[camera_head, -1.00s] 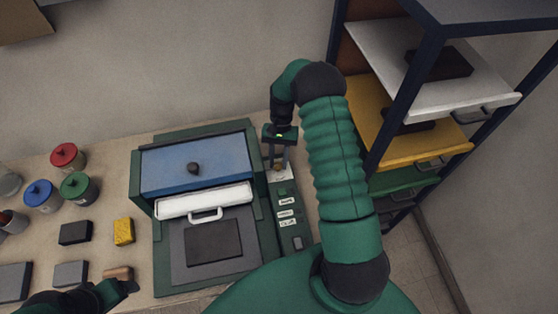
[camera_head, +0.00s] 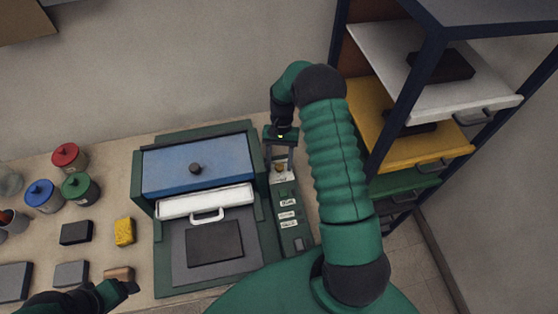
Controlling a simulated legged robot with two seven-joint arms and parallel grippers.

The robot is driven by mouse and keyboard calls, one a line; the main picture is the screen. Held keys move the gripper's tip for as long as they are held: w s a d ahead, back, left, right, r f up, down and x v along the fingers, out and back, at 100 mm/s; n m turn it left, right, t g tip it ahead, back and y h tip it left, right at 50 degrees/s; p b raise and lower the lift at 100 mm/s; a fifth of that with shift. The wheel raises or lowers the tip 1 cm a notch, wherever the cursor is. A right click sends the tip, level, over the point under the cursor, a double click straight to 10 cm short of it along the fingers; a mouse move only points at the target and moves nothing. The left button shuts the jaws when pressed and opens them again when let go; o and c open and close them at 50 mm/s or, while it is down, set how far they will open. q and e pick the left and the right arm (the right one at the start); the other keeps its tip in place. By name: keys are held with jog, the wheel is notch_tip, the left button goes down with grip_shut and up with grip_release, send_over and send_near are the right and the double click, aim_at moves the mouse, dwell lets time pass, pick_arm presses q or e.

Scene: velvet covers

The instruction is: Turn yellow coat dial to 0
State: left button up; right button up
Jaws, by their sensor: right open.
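My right gripper (camera_head: 281,163) points down over the far end of the green control panel (camera_head: 299,240) at the machine's right side. It is open, with its fingers spread around or just above a small pale dial area at the panel's far end. I cannot tell whether the fingers touch the dial, and its marking is too small to read. Several small white labels (camera_head: 287,215) run down the panel below it. My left gripper (camera_head: 128,287) is at the lower left, partly in view, by a brown block (camera_head: 118,273); its jaw state is unclear.
The green machine has a blue lid (camera_head: 225,168) and a white handled tray (camera_head: 207,201). Lidded jars (camera_head: 79,188), dark blocks (camera_head: 76,233) and a yellow block (camera_head: 125,231) stand left on the table. A rack with white (camera_head: 395,75) and yellow shelves (camera_head: 385,145) stands right.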

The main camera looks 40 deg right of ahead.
jog(key=shift+d, duration=0.1)
jog(key=b+v, duration=0.2)
jog(key=v, duration=1.4)
jog(key=shift+w+d+r+b, duration=0.2)
jog(key=shift+r+b, duration=0.1)
jog(key=shift+b, duration=0.1)
